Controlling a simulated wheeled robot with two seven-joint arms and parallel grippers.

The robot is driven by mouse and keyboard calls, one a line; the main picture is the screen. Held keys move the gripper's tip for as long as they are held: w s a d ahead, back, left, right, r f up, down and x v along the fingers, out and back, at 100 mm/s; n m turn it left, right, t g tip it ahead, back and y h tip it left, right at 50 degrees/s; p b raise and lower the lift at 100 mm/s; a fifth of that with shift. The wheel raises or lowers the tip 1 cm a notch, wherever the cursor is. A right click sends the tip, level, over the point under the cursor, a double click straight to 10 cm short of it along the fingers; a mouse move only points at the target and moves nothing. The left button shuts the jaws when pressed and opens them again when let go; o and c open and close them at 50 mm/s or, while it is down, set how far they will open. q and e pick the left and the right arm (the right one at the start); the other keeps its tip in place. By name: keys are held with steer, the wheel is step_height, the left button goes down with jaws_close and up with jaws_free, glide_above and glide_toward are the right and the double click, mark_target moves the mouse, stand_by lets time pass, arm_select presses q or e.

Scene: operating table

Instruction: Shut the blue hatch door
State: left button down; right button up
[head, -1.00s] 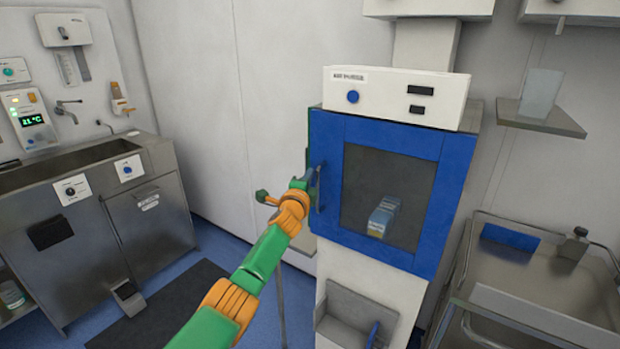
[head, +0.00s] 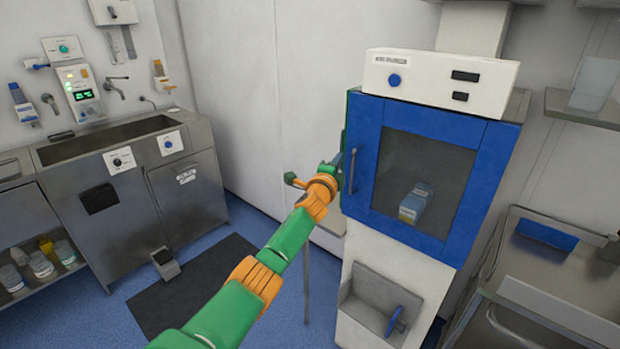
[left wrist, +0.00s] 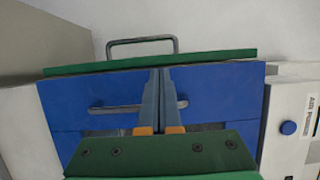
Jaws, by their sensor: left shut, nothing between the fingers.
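The blue hatch door (head: 428,114), with a dark window, is on the front of a white cabinet and looks nearly flush with it. I cannot tell whether a small gap is left. Its grey handle (head: 352,171) is upright on its left edge. My left gripper (head: 337,174) is shut and empty at that edge, close to the handle; contact is unclear. In the left wrist view, the shut fingers (left wrist: 163,78) lie in front of the blue door (left wrist: 215,88) and hide the middle of its handle (left wrist: 112,109). My right gripper is not in view.
A green strip (left wrist: 215,56) runs along the door's edge, with another handle (left wrist: 142,41) beyond it. A blue-and-white box (head: 415,203) shows behind the window. A metal trolley (head: 550,285) stands right, a sink counter (head: 115,135) left.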

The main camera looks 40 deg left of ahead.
arm_select(q)
steer(key=s+p, duration=0.1)
steer(key=s, duration=1.1)
steer(key=s+d+f+n+g+h, duration=0.1)
steer(key=s+d+f+n+g, duration=0.2)
steer(key=f, duration=0.8)
steer(key=s+d+f+n+g+h, duration=0.15)
steer(key=s+f, duration=0.25)
steer(key=f, duration=0.7)
steer(key=s+d+f+n+g+h, duration=0.1)
steer(key=s+d+f+g, duration=0.2)
steer(key=f, duration=0.8)
steer(key=s+d+f+n+g+h, duration=0.1)
steer(key=s+d+f, duration=0.4)
steer(key=s, duration=0.6)
steer(key=s+d+f+n+g+h, duration=0.1)
steer(key=s+d+f+g, duration=0.3)
steer(key=s, duration=0.7)
steer(key=s+d+f+n+g+h, duration=0.1)
steer(key=s+d+f+n+g, duration=0.2)
steer(key=s+d+f, duration=0.5)
steer(key=s+f, duration=0.1)
steer(key=s, duration=0.2)
steer(key=shift+f, duration=0.25)
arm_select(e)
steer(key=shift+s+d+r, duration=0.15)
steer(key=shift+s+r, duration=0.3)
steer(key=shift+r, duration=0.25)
